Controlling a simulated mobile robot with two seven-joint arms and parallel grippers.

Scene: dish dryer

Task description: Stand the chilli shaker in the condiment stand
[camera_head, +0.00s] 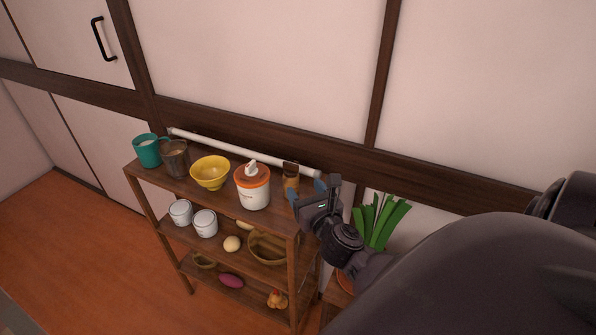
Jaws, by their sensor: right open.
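A small brown shaker with a dark top (290,177), likely the chilli shaker, stands upright at the right end of the shelf unit's top board. My right gripper (307,190) is just to the right of it and in front of it, with its bluish fingertips apart and nothing seen between them. The gripper partly covers the board's right end, and I cannot tell if a fingertip touches the shaker. I cannot pick out the condiment stand for sure. My left gripper is not in view.
The top board of the wooden shelf unit also holds a white jar with an orange lid (252,190), a yellow bowl (210,172), a brown cup (175,160) and a teal mug (147,151). White cups (204,223) stand below. A green plant (380,222) is at the right.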

